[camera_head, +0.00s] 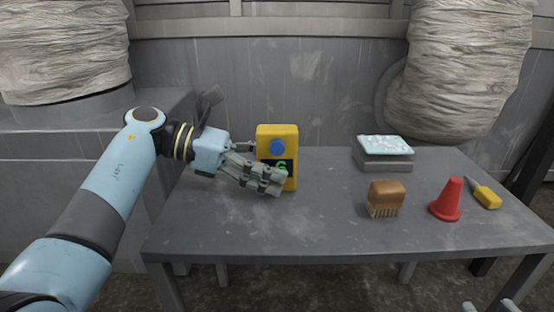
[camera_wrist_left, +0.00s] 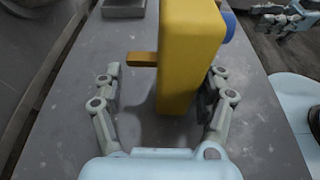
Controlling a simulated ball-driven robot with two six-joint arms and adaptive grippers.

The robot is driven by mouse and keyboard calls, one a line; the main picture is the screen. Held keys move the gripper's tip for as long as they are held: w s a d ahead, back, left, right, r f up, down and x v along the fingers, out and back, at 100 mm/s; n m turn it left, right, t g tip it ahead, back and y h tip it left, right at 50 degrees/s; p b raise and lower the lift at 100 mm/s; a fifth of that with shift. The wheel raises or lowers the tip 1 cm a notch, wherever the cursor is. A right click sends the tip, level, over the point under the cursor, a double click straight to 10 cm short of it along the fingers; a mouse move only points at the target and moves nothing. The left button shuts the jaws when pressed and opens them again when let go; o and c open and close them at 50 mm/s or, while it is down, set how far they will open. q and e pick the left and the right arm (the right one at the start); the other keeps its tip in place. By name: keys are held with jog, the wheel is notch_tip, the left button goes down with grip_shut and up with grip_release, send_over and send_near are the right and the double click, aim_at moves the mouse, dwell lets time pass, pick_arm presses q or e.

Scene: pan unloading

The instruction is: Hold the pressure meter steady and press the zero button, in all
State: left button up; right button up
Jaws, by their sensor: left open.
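The yellow pressure meter (camera_head: 291,133) stands upright on the table in the head view. Its blue round button (camera_head: 278,147) faces the head camera, above a dark screen with a green figure (camera_head: 281,166), partly covered by a finger. My left gripper (camera_head: 266,168) is open around the meter's lower part, one finger in front and one behind. In the left wrist view the meter (camera_wrist_left: 187,60) stands between the open fingers (camera_wrist_left: 165,71), with visible gaps; its button (camera_wrist_left: 229,22) shows at the right. My right gripper (camera_wrist_left: 285,18) shows small at that view's upper right, its opening unclear.
On the grey table (camera_head: 320,225), to the right, are a brown brush (camera_head: 387,194), a red cone (camera_head: 447,200), a yellow-handled tool (camera_head: 486,196) and a grey block with a pale speckled top (camera_head: 384,146). The table's front middle is clear. A wall stands behind.

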pick_arm(q)
jog(key=shift+c, duration=0.3)
jog(key=c, duration=1.1)
jog(key=shift+c, duration=0.3)
pick_arm(e)
grip_shut()
dwell(0.3)
